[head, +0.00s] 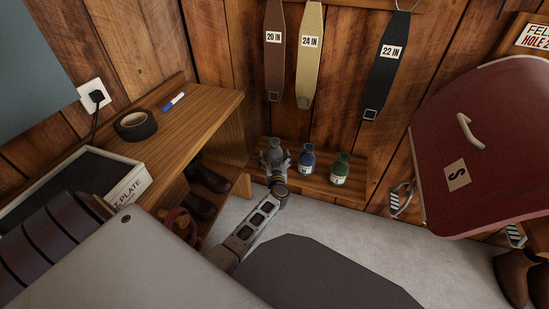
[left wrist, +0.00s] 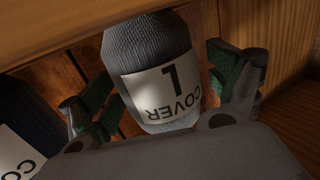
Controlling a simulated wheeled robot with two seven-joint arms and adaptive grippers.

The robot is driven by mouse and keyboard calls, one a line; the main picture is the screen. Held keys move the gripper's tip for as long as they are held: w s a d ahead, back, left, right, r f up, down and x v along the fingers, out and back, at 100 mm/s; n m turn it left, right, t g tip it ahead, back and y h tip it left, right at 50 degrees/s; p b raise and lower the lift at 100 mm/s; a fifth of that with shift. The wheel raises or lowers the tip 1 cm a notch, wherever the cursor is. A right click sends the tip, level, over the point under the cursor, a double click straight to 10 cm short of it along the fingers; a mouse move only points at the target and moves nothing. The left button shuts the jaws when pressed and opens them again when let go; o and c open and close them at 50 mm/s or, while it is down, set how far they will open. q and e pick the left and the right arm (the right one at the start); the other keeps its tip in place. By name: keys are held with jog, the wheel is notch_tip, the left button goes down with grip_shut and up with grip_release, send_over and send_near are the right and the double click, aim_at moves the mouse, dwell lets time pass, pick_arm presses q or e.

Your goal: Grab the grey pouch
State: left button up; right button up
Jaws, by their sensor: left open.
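The grey pouch (left wrist: 148,44) has a ribbed surface and a white label reading "COVER 1", upside down in the left wrist view. It stands on a low wooden shelf (head: 318,189) against the wall; in the head view its top (head: 275,144) shows just beyond my left gripper (head: 275,158). In the left wrist view my left gripper (left wrist: 165,95) is open, with one green-padded finger on each side of the pouch. A gap shows on the right side; contact on the left is unclear. My right gripper is out of view.
A blue pouch (head: 306,158) and a green pouch (head: 340,169) stand to the right on the same shelf. A wooden bench (head: 200,115) with tape (head: 136,125) and a marker (head: 174,101) is at left. Straps (head: 311,50) hang above.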

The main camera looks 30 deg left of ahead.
aim_at(274, 141)
pick_arm(q)
jog(key=c, duration=1.2)
jog(key=shift+r, duration=0.2)
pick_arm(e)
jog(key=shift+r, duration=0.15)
pick_arm(q)
jog(key=shift+r+p, duration=0.2)
jog(key=shift+p, duration=0.1)
notch_tip(274, 141, up, 7)
jog(key=p, duration=0.4)
jog(key=shift+f+p, duration=0.15)
jog(key=shift+p, duration=0.15)
jog(key=shift+r, duration=0.25)
jog(key=shift+r+p, duration=0.85)
jog(key=shift+r, duration=0.15)
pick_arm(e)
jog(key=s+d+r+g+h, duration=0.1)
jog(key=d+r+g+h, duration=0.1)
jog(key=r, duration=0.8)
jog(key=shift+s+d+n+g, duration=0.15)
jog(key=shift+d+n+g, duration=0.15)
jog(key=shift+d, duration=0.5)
